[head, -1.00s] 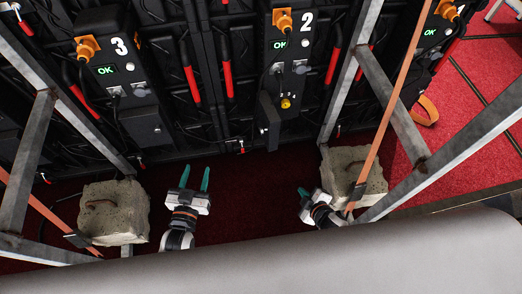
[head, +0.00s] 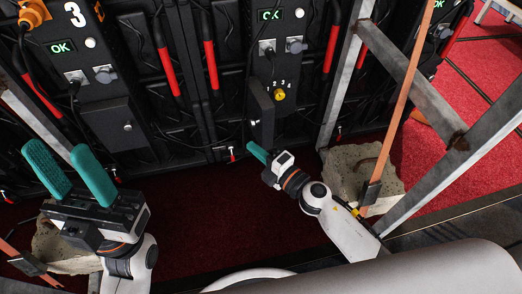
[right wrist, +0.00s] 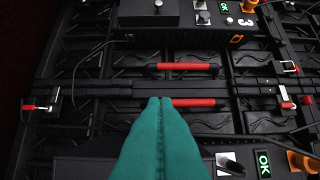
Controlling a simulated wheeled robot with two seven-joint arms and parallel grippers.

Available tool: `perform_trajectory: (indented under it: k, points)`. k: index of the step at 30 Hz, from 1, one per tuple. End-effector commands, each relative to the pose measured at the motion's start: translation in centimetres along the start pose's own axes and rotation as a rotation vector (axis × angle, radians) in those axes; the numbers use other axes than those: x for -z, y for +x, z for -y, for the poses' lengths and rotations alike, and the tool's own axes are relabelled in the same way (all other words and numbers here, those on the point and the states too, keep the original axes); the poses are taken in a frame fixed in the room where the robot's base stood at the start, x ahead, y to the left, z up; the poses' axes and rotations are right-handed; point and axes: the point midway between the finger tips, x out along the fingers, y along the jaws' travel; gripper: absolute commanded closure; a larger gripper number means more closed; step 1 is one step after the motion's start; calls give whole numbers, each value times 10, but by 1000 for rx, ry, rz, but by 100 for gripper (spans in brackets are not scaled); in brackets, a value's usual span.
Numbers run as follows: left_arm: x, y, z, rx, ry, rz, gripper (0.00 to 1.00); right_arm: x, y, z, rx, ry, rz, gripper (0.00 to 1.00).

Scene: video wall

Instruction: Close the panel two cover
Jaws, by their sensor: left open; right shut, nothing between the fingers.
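The panel two cover (head: 261,112) is a small black door on the lower part of the black panel two box (head: 275,68). It stands open, swung out to the left, and the yellow knob (head: 279,94) with small numbers beside it is exposed. My right gripper (head: 257,152) is shut and empty, its teal fingertips just below the cover; I cannot tell whether they touch it. Its shut fingers fill the lower middle of the right wrist view (right wrist: 160,105), where I cannot make out the cover. My left gripper (head: 70,175) is open and empty at the lower left.
Panel three (head: 85,60) stands at the left with its lower cover (head: 118,130) shut. Concrete blocks (head: 362,178) and grey metal struts (head: 410,90) stand at both sides. Red-handled levers (head: 211,65) line the wall. Dark red carpet (head: 200,225) lies clear between the blocks.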

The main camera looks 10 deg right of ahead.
Motion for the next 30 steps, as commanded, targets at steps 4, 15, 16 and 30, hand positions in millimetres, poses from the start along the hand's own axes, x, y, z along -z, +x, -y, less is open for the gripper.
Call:
perform_trajectory:
  k: [4,15,16,30]
  points:
    - [1,-1,0,0,0,-2,55,1,35,0,2,-1,-1,100]
    - [4,-14,0,1,0,-5,55,27,60,-4,-3,1,-2,100]
    - [4,-14,0,1,0,-4,55,30,59,-3,-2,2,-2,100]
    - [6,-9,0,9,1,8,55,38,56,-1,-2,3,-2,100]
